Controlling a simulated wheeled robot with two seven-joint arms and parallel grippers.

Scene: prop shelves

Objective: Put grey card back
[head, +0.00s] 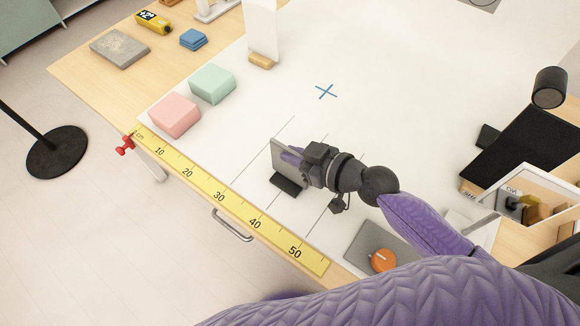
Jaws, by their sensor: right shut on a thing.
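The grey card (279,153) stands upright near the middle of the white sheet, close to the yellow ruler strip. My right gripper (293,156), at the end of the purple-sleeved arm, is shut on the card from its right side. A small black block (286,186) is just below the card, perhaps its stand; I cannot tell whether the two touch. The gripper covers the card's right part. My left gripper is not in view.
A yellow ruler (232,203) runs along the table's front edge. Pink (174,115) and green (212,83) blocks stand left. A white card (262,28) stands in a wooden base behind. A black panel (521,146) and mirror (537,191) are right. The sheet around the blue cross (326,92) is clear.

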